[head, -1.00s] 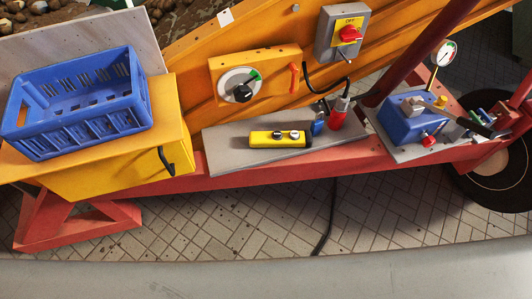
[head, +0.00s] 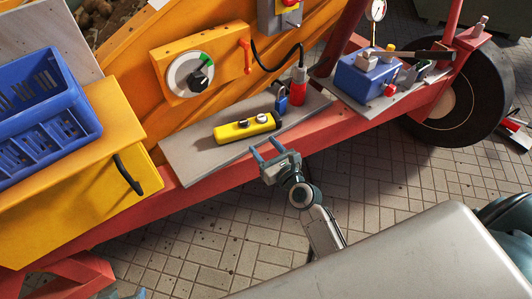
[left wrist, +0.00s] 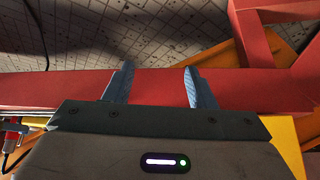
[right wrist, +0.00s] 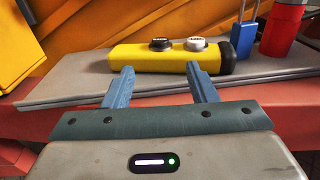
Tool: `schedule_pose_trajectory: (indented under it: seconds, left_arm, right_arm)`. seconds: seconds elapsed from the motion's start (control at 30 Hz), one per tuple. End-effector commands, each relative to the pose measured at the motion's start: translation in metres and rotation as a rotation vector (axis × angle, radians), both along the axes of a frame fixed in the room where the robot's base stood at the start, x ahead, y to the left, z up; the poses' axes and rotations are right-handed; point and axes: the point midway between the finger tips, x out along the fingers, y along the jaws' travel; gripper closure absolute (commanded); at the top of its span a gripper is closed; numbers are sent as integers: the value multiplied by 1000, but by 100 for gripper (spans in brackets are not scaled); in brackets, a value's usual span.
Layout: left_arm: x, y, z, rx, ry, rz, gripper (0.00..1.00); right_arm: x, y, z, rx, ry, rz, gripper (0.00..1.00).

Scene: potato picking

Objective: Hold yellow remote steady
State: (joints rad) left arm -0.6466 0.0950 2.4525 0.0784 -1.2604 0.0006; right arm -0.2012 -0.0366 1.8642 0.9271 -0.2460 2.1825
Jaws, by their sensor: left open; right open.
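The yellow remote (head: 238,132) lies on a grey shelf plate (head: 190,158), with a black end on its right and two buttons on top, one black and one pale. My right gripper (head: 265,149) is open and empty at the plate's front edge, just short of the remote. In the right wrist view the remote (right wrist: 150,60) lies crosswise beyond the open fingers (right wrist: 158,72), apart from them as far as I can tell. My left gripper (head: 124,294) barely shows at the bottom left of the head view. In the left wrist view its fingers (left wrist: 159,72) are open and empty, facing a red beam.
A blue padlock (head: 281,101) and a red plug (head: 298,88) with a black cable stand right of the remote. A dial panel (head: 190,72) is behind. A blue crate (head: 40,120) sits on a yellow box at left. The red beam (head: 230,172) runs below the plate.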

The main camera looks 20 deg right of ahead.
Motion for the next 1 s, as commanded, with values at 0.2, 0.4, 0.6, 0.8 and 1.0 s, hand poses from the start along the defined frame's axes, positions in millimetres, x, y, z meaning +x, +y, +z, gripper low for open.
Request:
schedule_pose_trajectory:
  seconds: [0.2,0.4,0.6,0.8,1.0]
  left_arm:
    - [1,-1,0,-4,-9,0,49]
    - [3,-3,-4,-18,-35,1,49]
    - [5,-6,-7,-34,-64,2,49]
    - [6,-8,-7,-43,-82,3,49]
    - [7,-8,-7,-45,-83,4,49]
  right_arm:
    - [29,6,1,7,-3,0,48]
    - [66,13,-3,2,-2,0,48]
    - [92,18,-5,1,0,0,48]
    - [103,20,-5,1,1,0,48]
    - [103,20,-5,1,1,0,48]
